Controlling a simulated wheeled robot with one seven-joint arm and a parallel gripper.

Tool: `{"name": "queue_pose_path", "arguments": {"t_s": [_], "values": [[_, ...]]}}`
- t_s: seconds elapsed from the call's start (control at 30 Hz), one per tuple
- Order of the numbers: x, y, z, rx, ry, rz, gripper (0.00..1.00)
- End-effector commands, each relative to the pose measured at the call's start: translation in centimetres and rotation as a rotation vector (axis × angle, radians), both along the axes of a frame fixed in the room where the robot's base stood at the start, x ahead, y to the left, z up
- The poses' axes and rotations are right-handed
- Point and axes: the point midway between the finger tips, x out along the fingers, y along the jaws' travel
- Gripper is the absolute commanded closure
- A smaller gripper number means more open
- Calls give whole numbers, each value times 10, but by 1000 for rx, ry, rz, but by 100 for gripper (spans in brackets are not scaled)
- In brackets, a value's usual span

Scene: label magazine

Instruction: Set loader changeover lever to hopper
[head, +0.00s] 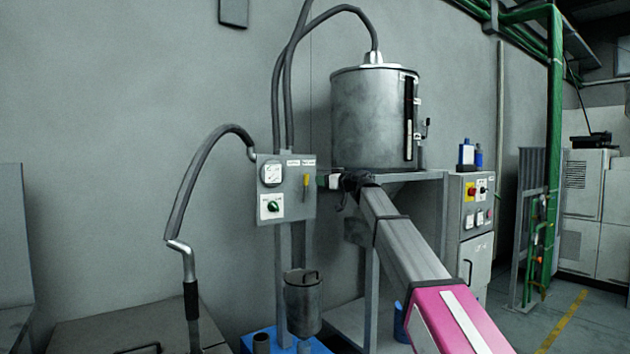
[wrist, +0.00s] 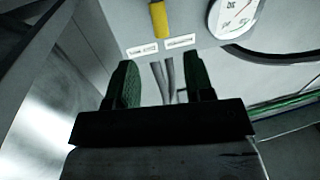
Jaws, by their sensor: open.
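The yellow changeover lever (head: 306,181) is on the right part of a grey control panel (head: 290,211), roughly upright, below two small white labels (head: 300,162) too small to read. My gripper (head: 325,182) is just right of the panel, its fingers pointing left toward it. In the wrist view the lever (wrist: 158,20) is at the top edge, beyond the fingertips and apart from them. The labels show just beyond my open, empty gripper (wrist: 162,75), whose green-padded fingers stand either side of a gap. The lever's upper part is cut off there.
A round dial (head: 271,174) and a green knob (head: 273,206) are on the panel's left. A metal hopper (head: 360,110) stands on a frame behind my arm. Hoses rise behind the panel. A metal canister (head: 303,300) is below. Room in front of the panel looks clear.

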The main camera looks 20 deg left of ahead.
Motion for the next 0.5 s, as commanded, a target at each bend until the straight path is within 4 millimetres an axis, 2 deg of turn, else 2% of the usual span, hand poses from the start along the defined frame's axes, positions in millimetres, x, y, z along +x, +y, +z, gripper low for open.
{"name": "queue_pose_path", "arguments": {"t_s": [0.27, 0.5], "values": [[15, 22, 0, -1, 2, -1, 52], [36, 59, 0, -1, 2, 0, 52]]}}
